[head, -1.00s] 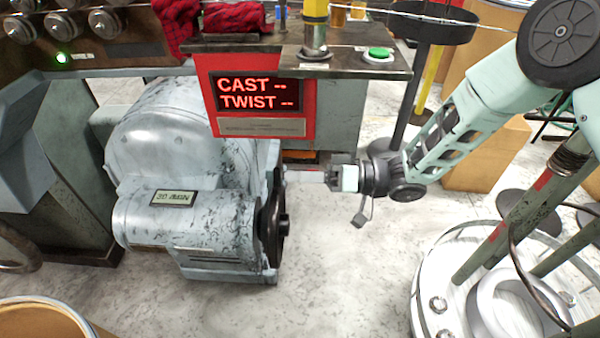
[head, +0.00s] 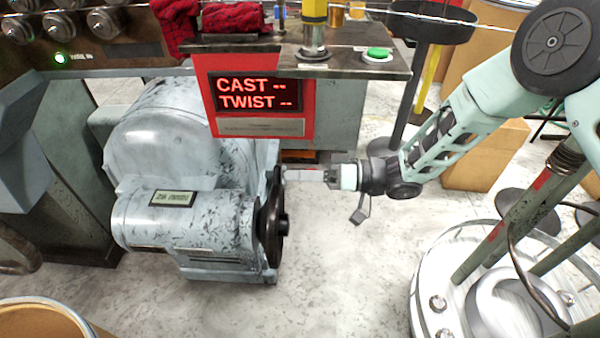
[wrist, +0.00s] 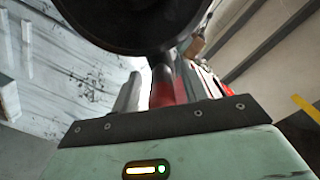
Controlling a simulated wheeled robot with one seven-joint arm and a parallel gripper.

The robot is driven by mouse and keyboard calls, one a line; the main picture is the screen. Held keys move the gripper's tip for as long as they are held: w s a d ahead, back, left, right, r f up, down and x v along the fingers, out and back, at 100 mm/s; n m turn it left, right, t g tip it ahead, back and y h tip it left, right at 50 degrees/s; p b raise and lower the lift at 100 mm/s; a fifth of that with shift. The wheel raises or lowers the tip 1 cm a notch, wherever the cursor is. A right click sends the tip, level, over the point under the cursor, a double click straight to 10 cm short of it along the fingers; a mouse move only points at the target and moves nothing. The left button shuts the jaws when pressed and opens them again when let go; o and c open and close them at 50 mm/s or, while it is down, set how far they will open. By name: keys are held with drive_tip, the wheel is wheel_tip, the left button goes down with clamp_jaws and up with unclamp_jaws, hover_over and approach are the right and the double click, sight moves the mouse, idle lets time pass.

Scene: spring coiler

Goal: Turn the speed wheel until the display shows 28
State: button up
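The speed wheel (head: 272,222) is a dark, upright wheel on the right end of the grey motor housing (head: 150,220). A small framed display (head: 173,198) sits on top of that housing; its characters are too small and blurred to read surely. My gripper (head: 290,175) reaches in from the right, its pale fingers pointing left at the wheel's upper rim. In the wrist view, a dark round part (wrist: 140,22), apparently the wheel, fills the top, close to the fingers (wrist: 160,90). Whether the fingers are closed on anything is unclear.
A red panel (head: 222,125) reading "CAST --" and "TWIST --" hangs above the wheel, under a bench ledge with a green button (head: 377,54). A round metal base (head: 425,290) with posts stands at lower right. The floor below my gripper is clear.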

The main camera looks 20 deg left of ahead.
drive_tip(key=v, duration=1.7)
drive_tip(key=shift+d, duration=0.15)
drive_tip(key=shift+w, duration=0.1)
drive_tip(key=shift+r, duration=0.1)
